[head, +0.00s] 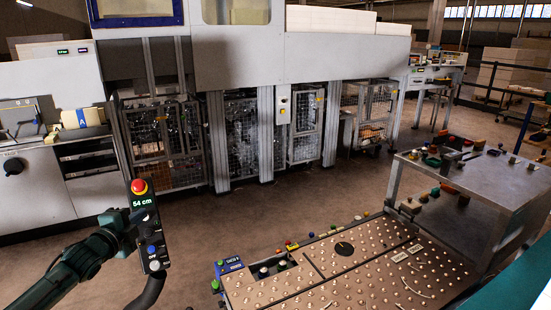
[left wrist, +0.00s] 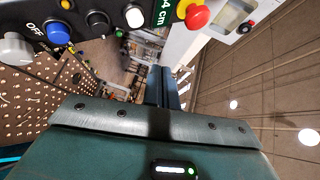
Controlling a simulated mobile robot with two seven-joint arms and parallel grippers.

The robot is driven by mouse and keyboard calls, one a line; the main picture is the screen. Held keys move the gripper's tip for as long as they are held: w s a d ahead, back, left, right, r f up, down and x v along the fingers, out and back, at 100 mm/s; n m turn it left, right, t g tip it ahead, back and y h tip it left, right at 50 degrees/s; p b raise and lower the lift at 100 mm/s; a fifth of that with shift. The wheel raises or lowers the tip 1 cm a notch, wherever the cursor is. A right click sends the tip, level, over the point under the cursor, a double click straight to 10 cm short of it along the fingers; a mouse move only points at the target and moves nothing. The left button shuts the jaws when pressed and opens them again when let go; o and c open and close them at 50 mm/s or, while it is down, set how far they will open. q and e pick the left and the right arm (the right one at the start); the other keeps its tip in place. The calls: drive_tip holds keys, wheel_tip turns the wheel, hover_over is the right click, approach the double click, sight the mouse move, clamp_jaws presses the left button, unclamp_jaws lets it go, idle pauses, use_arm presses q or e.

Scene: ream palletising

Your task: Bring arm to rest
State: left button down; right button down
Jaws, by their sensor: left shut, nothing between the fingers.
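My left gripper (head: 122,220) is at the lower left of the head view, at the end of my dark green arm. It is close beside a black control box (head: 147,228) with a red mushroom button, a "54 cm" display and several knobs; I cannot tell whether they touch. In the left wrist view the left gripper's dark fingers (left wrist: 166,84) are together with nothing between them. The control box (left wrist: 75,40) spans the top left there, with its red button at the top. My right gripper is not in view.
A table with a studded metal top (head: 340,270) fills the lower middle. A grey side table (head: 480,175) with small items stands at the right. A large machine (head: 240,65) with mesh guards runs along the back. Brown floor (head: 270,205) lies clear between.

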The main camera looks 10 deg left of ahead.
use_arm(q)
drive_tip(key=s+d+f+n+g+h+p, duration=0.1)
drive_tip(key=s+d+f+n+g+h, duration=0.15)
drive_tip(key=s+d+f, duration=0.5)
drive_tip(key=s+d+f+n+g+h+p, duration=0.1)
drive_tip(key=s+d+f+n, duration=0.25)
drive_tip(key=d+f, duration=0.65)
drive_tip(key=s+d+n+g+h+p, duration=0.1)
drive_tip(key=s+d+n, duration=0.6)
drive_tip(key=s+d, duration=0.9)
drive_tip(key=shift+d+r+g+p, duration=0.45)
drive_tip(key=shift+d+g, duration=0.3)
drive_tip(key=shift+d, duration=0.2)
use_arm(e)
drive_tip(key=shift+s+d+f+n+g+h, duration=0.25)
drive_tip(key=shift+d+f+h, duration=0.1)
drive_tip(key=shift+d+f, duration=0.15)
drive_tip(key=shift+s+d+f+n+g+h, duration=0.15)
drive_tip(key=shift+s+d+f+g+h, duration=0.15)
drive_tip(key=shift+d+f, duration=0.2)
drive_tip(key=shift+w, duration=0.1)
